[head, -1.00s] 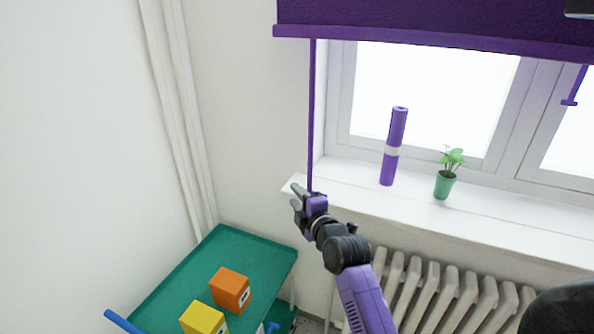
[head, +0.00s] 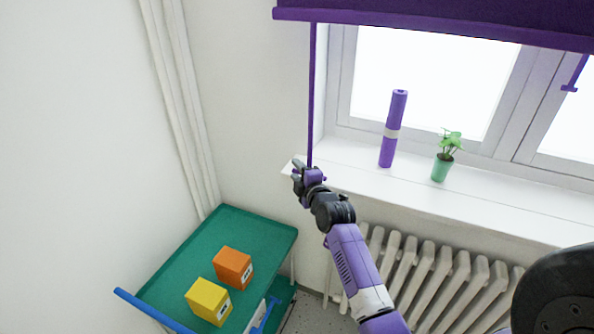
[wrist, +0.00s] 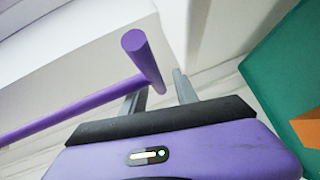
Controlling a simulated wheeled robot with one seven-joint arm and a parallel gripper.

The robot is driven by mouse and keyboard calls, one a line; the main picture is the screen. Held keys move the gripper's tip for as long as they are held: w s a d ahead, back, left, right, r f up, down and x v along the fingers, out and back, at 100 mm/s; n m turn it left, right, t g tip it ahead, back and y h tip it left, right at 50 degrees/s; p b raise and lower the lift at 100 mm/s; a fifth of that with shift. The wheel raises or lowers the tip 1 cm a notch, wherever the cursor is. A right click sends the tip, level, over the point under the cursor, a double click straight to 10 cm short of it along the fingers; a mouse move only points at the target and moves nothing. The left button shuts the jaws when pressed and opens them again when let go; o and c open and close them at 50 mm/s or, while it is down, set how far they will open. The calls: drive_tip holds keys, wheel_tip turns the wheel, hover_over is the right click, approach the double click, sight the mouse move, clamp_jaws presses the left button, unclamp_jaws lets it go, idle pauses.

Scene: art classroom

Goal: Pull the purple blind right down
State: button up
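The purple blind (head: 430,28) hangs over the top of the window in the head view, its lower edge well above the sill. A long purple pull rod (head: 313,95) hangs from its left side down to my gripper (head: 299,172). In the wrist view the rod (wrist: 80,108) comes in from the left and ends in a T-shaped handle (wrist: 142,58). My gripper's two fingers (wrist: 163,92) are apart. The handle's near end lies at the gap between them, with room towards the right finger. I cannot tell if it touches either finger.
A purple roll (head: 393,130) and a green potted plant (head: 443,166) stand on the white sill (head: 480,205). A radiator (head: 440,280) is below. A green trolley (head: 165,285) at lower left carries orange (head: 232,266) and yellow (head: 207,299) boxes. A shorter purple pull (head: 575,75) hangs at right.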

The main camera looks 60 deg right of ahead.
drive_tip(key=shift+c, duration=0.5)
clamp_jaws()
idle(1.0)
